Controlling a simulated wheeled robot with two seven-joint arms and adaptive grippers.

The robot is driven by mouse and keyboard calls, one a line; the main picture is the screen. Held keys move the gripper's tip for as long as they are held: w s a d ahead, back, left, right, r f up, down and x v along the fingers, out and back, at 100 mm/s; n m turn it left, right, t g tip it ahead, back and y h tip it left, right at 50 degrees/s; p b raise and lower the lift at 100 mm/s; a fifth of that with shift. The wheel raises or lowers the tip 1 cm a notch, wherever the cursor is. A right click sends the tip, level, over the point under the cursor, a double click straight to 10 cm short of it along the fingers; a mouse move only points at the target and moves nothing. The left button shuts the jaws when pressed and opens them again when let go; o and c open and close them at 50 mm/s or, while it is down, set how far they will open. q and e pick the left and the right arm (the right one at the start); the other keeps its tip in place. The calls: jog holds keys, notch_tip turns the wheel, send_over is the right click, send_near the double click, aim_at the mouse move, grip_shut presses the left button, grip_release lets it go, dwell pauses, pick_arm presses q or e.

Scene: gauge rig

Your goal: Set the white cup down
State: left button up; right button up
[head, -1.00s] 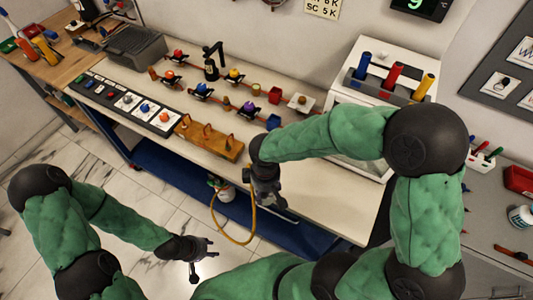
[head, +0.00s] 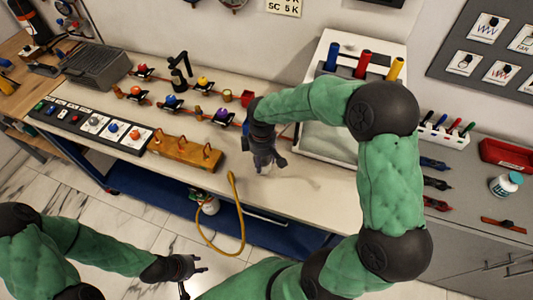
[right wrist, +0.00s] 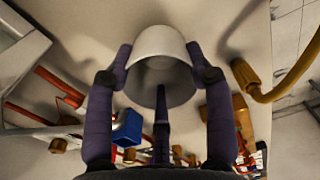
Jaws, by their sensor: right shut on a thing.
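The white cup (right wrist: 160,65) shows in the right wrist view, between the two fingers of my right gripper (right wrist: 163,75), which press on its sides. The pale benchtop (head: 310,185) lies behind it. In the head view my right gripper (head: 270,162) points down over the benchtop, right of the wooden block with hooks (head: 187,150). I cannot make out the cup there, nor tell if it touches the bench. My left gripper (head: 194,279) hangs in front of the bench over the floor, its fingers apart and empty.
A yellow hose (head: 241,215) loops over the bench's front edge, close to my right gripper; it also shows in the right wrist view (right wrist: 280,82). A white case with coloured handles (head: 325,135) stands behind right. Bare benchtop lies right of the gripper.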

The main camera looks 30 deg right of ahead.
jog(key=shift+w+d, duration=0.4)
jog(key=shift+d, duration=0.05)
jog(key=shift+w+d+b, duration=0.35)
jog(key=shift+w+d, duration=0.5)
jog(key=shift+d, duration=0.2)
jog(key=shift+f, duration=0.65)
jog(key=shift+f+b, duration=0.15)
jog(key=shift+b, duration=0.15)
jog(key=shift+f, duration=0.1)
jog(key=o, duration=1.2)
jog(key=shift+c, duration=0.2)
